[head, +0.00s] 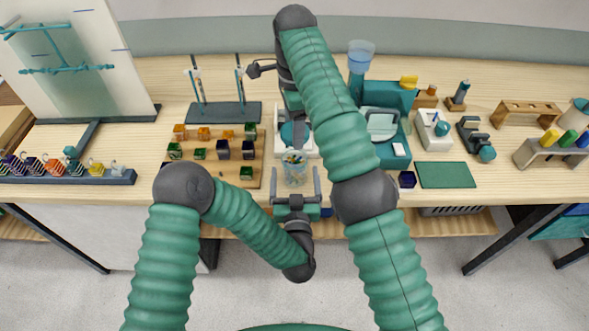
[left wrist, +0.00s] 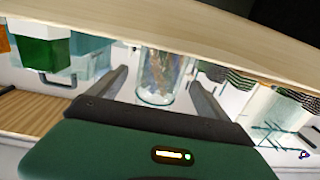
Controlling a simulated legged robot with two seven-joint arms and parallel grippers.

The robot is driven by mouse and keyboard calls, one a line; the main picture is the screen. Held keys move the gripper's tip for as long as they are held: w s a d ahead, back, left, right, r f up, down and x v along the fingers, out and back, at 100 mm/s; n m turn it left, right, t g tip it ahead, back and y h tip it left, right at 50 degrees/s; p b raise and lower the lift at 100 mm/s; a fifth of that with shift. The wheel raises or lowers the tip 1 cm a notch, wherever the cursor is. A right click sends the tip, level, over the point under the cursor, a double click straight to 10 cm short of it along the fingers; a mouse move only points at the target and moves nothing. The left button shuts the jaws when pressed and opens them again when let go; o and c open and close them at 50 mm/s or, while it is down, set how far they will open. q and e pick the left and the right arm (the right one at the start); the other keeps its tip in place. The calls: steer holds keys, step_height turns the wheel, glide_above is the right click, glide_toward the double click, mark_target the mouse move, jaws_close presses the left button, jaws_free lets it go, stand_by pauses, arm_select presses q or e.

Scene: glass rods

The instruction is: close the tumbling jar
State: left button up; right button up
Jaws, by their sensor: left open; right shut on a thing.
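The tumbling jar (head: 295,180) is a clear glass jar with coloured pieces inside, standing near the front edge of the bench. My left gripper (head: 295,180) is open, with one finger on each side of the jar. The left wrist view also shows the jar (left wrist: 155,92) between the spread fingers (left wrist: 160,92); I cannot tell whether they touch it. My right gripper (head: 293,122) points down behind the jar, below its dark wrist. Its fingertips and what they hold are not clear. I cannot make out a lid.
A wooden board (head: 215,178) with several coloured cubes lies left of the jar. A rod stand (head: 225,112) is behind it. A teal machine (head: 385,95), a dark green mat (head: 446,175) and a small dark cube (head: 407,179) are to the right. The bench's front edge is close.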

mark_target(294, 158)
arm_select(q)
steer(key=w, duration=0.6)
steer(key=shift+w+a, duration=0.1)
steer(key=shift+w, duration=0.3)
steer(key=shift+c, duration=0.3)
jaws_close()
